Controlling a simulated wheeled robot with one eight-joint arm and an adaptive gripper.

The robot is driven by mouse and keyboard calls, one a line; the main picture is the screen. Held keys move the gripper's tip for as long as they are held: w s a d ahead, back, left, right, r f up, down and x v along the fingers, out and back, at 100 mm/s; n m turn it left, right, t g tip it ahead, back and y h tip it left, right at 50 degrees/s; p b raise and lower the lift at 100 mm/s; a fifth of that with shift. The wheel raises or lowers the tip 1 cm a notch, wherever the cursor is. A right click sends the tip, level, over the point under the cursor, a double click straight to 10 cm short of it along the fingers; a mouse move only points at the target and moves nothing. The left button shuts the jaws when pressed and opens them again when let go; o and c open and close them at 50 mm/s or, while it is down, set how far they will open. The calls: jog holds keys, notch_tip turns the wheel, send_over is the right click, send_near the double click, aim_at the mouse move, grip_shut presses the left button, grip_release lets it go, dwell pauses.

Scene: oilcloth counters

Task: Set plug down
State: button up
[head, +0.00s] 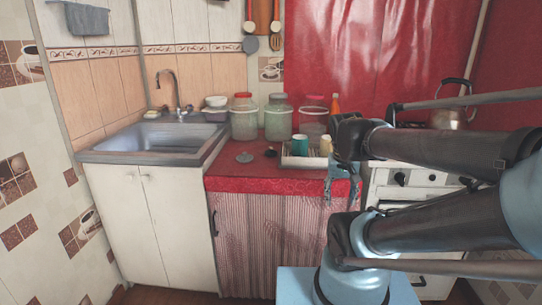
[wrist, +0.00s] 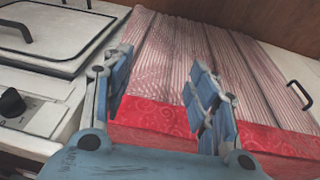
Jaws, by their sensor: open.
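My gripper (head: 341,188) is at the right front edge of the red-covered counter, beside the stove. In the wrist view my gripper (wrist: 160,72) has its two blue fingers spread apart, with nothing between them. A small dark round piece (head: 271,152) lies on the red counter, and a flat grey disc (head: 245,157) with a small raised middle lies to its left. Either could be the plug; they are too small to tell. Both lie to the left of my gripper and apart from it. Neither shows in the wrist view.
A sink (head: 155,140) is on the left. The stove (head: 400,178) with a kettle (head: 452,116) is on the right. The counter's front left is clear.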

jog(key=w+a+r+m+h, duration=0.1)
jog(key=w+a+r, duration=0.15)
jog(key=w, duration=0.25)
jog(key=w+a+r+h, duration=0.1)
jog(key=w+r, duration=0.3)
jog(key=w+a+r+m+t, duration=0.1)
jog(key=w+a+r+t, duration=0.1)
jog(key=w+a, duration=0.55)
jog(key=w+a+r+m+t+h, duration=0.1)
jog(key=w+a+r+m+t, duration=0.2)
jog(key=a, duration=0.7)
jog(key=w+a+r, duration=0.2)
jog(key=w+a, duration=0.4)
jog(key=a, duration=0.3)
send_near(270, 148)
jog(key=x, duration=0.5)
jog(key=shift+w+d, duration=0.1)
jog(key=shift+x, duration=2.55)
jog(key=c, duration=0.8)
jog(key=shift+r, duration=0.15)
notch_tip(270, 148, up, 10)
jog(key=shift+f, duration=0.1)
